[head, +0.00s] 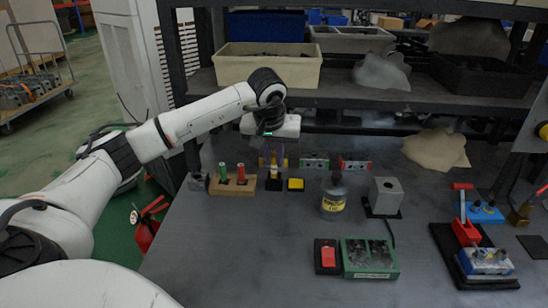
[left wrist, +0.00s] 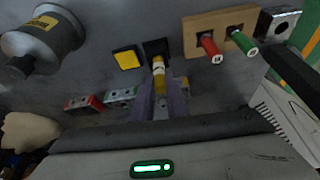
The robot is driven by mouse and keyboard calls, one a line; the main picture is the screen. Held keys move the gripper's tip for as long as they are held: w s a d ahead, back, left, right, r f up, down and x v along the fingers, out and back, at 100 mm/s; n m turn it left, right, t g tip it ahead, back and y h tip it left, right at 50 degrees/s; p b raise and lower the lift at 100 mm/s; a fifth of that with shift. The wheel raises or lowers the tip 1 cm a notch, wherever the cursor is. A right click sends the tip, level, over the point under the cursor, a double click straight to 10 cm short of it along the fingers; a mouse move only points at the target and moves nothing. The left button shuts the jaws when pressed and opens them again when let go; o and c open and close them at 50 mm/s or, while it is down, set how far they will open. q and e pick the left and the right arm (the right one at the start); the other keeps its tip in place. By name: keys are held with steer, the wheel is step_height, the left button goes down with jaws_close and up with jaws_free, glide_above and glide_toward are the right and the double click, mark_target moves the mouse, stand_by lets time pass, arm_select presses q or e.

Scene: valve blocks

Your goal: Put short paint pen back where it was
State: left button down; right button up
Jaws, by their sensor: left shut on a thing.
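The short paint pen is yellow with a pale band and shows in the left wrist view (left wrist: 158,68). My left gripper (left wrist: 161,96) is shut on it, with purple fingers on either side. A small black square holder (left wrist: 152,47) is at the pen's far end. In the head view my left gripper (head: 273,163) is above that black holder (head: 274,184), with the pen upright between them. I cannot tell how deep the pen sits in the holder. My right gripper is not in view.
A wooden block (head: 232,187) with a red and a green pen stands just left of the holder. A yellow block (head: 296,185) is close on its right. A grey canister (head: 334,197) stands further right. Coloured valve blocks (head: 314,162) sit behind. The front left table is clear.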

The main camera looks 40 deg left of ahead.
arm_select(q)
steer(key=c, duration=1.7)
jaws_free()
steer(key=shift+c, duration=0.2)
steer(key=v, duration=1.2)
steer(key=shift+r+p, duration=0.15)
steer(key=shift+p, duration=0.2)
steer(key=shift+w, duration=0.1)
